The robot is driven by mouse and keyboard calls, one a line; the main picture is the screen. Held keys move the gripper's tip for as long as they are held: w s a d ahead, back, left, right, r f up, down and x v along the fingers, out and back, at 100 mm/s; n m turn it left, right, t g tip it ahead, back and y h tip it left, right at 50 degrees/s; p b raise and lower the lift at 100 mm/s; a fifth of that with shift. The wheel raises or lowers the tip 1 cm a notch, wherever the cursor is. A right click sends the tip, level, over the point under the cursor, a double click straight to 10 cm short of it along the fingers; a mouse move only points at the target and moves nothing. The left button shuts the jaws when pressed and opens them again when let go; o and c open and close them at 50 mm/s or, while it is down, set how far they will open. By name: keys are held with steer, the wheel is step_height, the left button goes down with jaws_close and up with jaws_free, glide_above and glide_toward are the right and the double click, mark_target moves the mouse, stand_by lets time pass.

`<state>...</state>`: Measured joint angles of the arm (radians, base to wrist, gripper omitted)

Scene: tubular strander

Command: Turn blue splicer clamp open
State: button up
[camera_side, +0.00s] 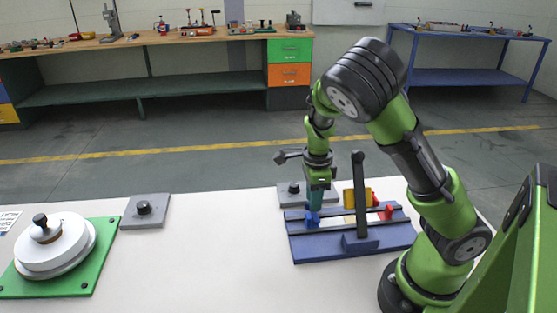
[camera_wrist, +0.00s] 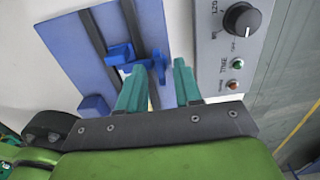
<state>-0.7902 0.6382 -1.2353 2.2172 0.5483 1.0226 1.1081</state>
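The blue splicer clamp (camera_side: 313,218) sits at the left end of the blue splicer base (camera_side: 335,249). In the wrist view the clamp (camera_wrist: 121,54) shows as a blue block beside an upright blue piece (camera_wrist: 157,66). My gripper (camera_side: 314,207) points down just above the clamp. In the wrist view its teal fingers (camera_wrist: 159,66) are apart, with the upright blue piece seen between their tips. I cannot tell whether either finger touches it. The side view hides part of the clamp behind the fingers.
On the splicer are a red clamp (camera_side: 386,212), a yellow block (camera_side: 349,198) and a tall black lever (camera_side: 359,190) right of my gripper. A grey control panel (camera_wrist: 222,60) with a knob lies beside the base. A green board (camera_side: 75,281) with a white spool is far left.

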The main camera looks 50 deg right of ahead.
steer(key=shift+f, duration=0.45)
steer(key=shift+c, duration=0.5)
jaws_close()
